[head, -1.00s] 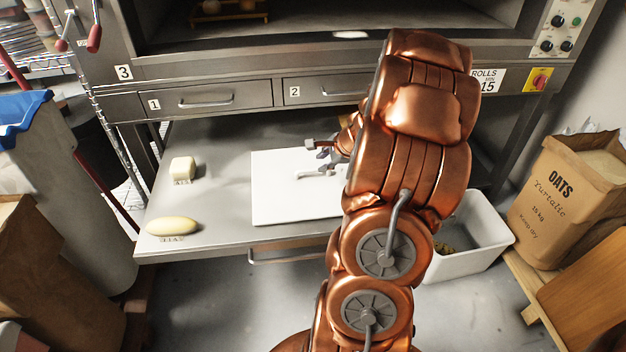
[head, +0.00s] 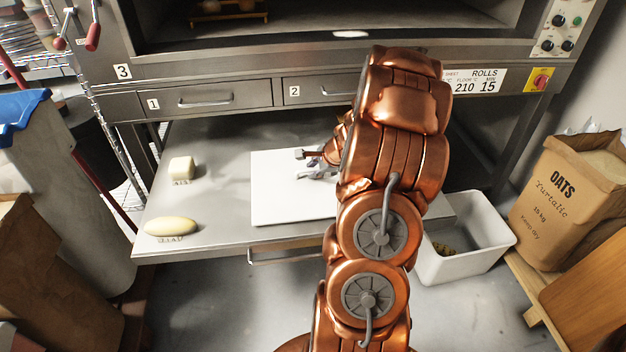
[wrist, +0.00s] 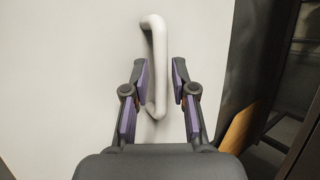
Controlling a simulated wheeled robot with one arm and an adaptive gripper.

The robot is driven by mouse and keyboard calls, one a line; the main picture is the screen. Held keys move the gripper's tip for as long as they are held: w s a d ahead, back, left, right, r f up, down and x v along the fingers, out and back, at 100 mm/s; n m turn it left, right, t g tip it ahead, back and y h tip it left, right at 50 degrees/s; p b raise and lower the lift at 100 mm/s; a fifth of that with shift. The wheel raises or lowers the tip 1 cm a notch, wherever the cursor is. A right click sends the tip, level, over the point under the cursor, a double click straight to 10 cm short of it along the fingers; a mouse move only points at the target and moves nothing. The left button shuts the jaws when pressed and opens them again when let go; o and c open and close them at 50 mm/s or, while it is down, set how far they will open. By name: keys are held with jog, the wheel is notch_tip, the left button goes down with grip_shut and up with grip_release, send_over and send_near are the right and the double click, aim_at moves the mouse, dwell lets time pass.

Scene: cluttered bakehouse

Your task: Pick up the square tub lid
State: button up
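The square tub lid (head: 290,202) is a flat white panel lying on the grey metal shelf. My arm hides its right part in the head view. In the wrist view the pale lid (wrist: 60,80) fills the left and middle, with a white bar handle (wrist: 160,50) standing on it. My gripper (wrist: 161,66) is open, with one finger on each side of the handle. The handle runs between the fingers, nearer the left one. I cannot tell whether either finger touches it. In the head view my gripper (head: 312,163) is over the lid, partly hidden by my arm.
A pale block (head: 181,168) and an oval loaf-like piece (head: 171,226) sit left on the metal shelf (head: 215,175). A white tub (head: 465,265) stands at right, near an oats sack (head: 562,205). Oven drawers (head: 210,100) are behind the shelf.

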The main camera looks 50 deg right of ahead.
grip_shut()
dwell(0.3)
